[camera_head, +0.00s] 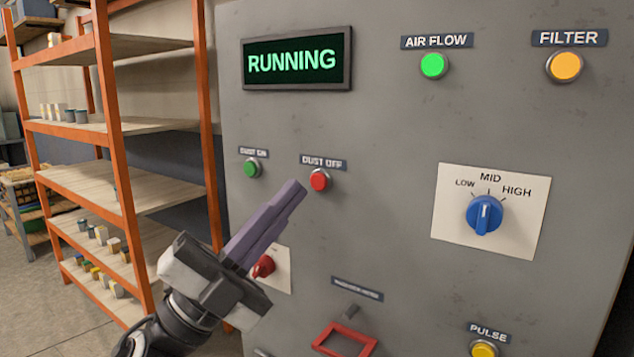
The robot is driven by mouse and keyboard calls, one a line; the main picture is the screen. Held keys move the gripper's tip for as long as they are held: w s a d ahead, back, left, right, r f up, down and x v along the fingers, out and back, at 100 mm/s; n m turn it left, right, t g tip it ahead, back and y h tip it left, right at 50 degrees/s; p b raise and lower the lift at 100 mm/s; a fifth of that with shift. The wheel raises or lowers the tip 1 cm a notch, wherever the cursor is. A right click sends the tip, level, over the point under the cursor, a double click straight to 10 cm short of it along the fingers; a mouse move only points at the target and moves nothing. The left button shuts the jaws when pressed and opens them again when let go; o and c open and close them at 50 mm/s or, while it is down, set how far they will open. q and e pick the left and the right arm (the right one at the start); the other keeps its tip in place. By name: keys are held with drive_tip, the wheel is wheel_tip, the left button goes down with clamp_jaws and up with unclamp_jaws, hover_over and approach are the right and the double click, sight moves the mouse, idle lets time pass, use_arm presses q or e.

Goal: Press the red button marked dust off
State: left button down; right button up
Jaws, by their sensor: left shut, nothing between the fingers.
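The red button (320,180) sits on the grey panel under a label reading DUST OFF (323,162). My left gripper (298,190) comes up from the lower left with its fingers shut and empty. Its fingertips are just left of and slightly below the red button in the picture. A small gap shows between them and the button; whether they touch the panel I cannot tell. The display (297,60) reads RUNNING in green. My right gripper is not in view.
A green DUST ON button (252,168) is left of the red one. A blue selector knob (485,214) is at the right, pointing near MID. A red knob (263,266) is partly hidden behind my gripper. A red frame (345,341) is lower down. Orange shelving (120,150) stands left.

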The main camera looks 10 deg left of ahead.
use_arm(q)
drive_tip(key=shift+w+d, duration=0.2)
drive_tip(key=shift+w, duration=0.3)
drive_tip(key=shift+w+d, duration=0.2)
drive_tip(key=shift+w, duration=0.3)
drive_tip(key=shift+w, duration=0.1)
idle(1.3)
drive_tip(key=shift+w+d, duration=0.1)
drive_tip(key=shift+w, duration=0.15)
drive_tip(key=shift+w+d, duration=0.15)
drive_tip(key=shift+w, duration=0.2)
idle(0.6)
idle(0.3)
drive_tip(key=shift+s+a, duration=0.3)
drive_tip(key=shift+s, duration=0.4)
drive_tip(key=shift+s, duration=0.1)
drive_tip(key=s, duration=0.1)
drive_tip(key=s+a, duration=0.1)
drive_tip(key=s, duration=0.2)
drive_tip(key=shift+s+a+p, duration=0.3)
drive_tip(key=shift+a, duration=0.05)
